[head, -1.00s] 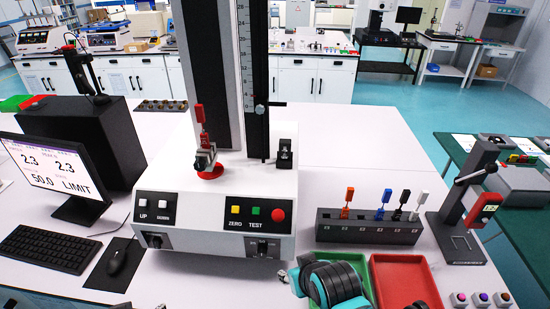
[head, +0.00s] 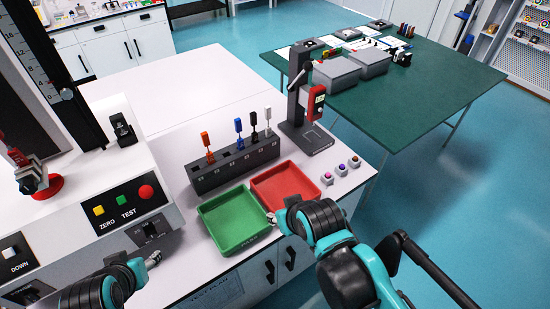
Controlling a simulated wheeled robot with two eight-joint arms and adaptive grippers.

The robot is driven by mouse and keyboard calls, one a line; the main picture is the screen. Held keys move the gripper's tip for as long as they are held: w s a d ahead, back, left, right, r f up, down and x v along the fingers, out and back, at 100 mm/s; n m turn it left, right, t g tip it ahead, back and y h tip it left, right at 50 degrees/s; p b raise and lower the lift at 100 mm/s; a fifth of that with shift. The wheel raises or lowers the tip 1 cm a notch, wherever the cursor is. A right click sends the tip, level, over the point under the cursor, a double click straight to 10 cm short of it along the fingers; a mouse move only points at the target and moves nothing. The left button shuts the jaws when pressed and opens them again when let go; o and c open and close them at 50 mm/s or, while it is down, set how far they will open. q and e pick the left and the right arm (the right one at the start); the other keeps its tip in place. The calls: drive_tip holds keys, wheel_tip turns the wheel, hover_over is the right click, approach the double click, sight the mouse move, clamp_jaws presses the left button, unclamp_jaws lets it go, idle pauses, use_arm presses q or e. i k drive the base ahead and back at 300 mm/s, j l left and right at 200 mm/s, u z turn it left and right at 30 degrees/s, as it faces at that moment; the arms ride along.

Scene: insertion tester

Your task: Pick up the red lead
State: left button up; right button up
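A red lead (head: 17,156) stands tilted in the tester's lower clamp (head: 31,179) at the left edge, partly cut off. My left gripper (head: 154,260) is low at the tester's front right, well apart from the red lead. My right gripper (head: 271,217) is by the front of the trays, apart from the leads. Both gripper tips are small and partly hidden by my arms, so their opening is unclear.
A green tray (head: 207,228) and a red tray (head: 318,190) lie in front of the rack. A grey stand with a red gauge (head: 315,103) is behind them. Several coloured knobs (head: 341,167) sit at the right edge. The bench behind the rack (head: 190,90) is clear.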

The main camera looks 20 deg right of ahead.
sight(19, 159)
drive_tip(key=z, duration=0.4)
drive_tip(key=u, duration=1.5)
drive_tip(key=i+j, duration=0.1)
drive_tip(key=j, duration=0.35)
drive_tip(key=i+j+z, duration=0.1)
drive_tip(key=j, duration=0.35)
